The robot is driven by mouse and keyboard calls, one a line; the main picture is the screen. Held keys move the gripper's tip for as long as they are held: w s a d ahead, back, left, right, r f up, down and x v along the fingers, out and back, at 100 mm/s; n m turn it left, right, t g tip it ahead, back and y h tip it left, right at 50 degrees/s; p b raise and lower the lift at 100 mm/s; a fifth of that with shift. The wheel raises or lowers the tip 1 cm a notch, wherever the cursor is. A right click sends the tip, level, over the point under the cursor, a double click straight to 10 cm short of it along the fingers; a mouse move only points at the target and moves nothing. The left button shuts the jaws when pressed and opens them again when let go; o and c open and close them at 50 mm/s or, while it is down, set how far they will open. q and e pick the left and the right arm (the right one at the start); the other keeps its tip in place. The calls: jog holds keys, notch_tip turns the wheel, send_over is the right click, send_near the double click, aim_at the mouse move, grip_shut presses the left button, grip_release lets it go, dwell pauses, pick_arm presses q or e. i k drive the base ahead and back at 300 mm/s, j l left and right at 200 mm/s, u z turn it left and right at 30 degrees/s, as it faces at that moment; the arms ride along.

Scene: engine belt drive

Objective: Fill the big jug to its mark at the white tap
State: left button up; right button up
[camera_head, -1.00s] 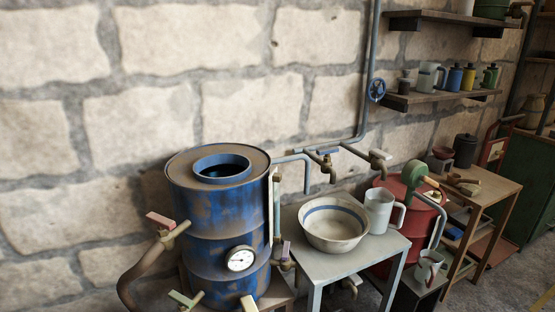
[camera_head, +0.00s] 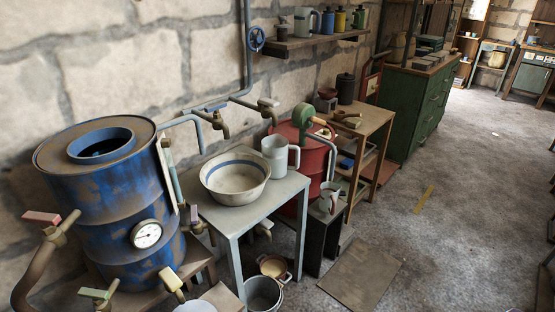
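A pale grey jug (camera_head: 278,156) with a handle stands upright on the small grey table, right of a basin. A smaller grey jug (camera_head: 328,198) stands on a low dark stand further right; another pale jug (camera_head: 305,22) is on the wall shelf. I cannot tell their fill or see a mark. A pipe tap with a pale cream handle (camera_head: 268,103) is on the wall above the table. Another tap with a cream handle (camera_head: 170,280) is low in front of the blue barrel. I cannot tell which is the white tap. Neither gripper is in view.
The blue barrel (camera_head: 100,195) has a gauge and red- and green-handled taps. A white basin (camera_head: 235,180) sits on the grey table (camera_head: 262,208). A bucket (camera_head: 263,294) and pot are below. A red barrel (camera_head: 318,160) stands behind. Floor on the right is mostly open.

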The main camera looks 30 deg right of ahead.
aim_at(267, 102)
jog(key=i+l+u, duration=0.15)
jog(key=l+u, duration=0.2)
jog(key=l, duration=0.5)
jog(key=i+l+u, duration=0.1)
jog(key=l+u, duration=0.25)
jog(key=l, duration=0.55)
jog(key=l+u, duration=0.35)
jog(key=l, duration=0.55)
jog(key=k, duration=0.05)
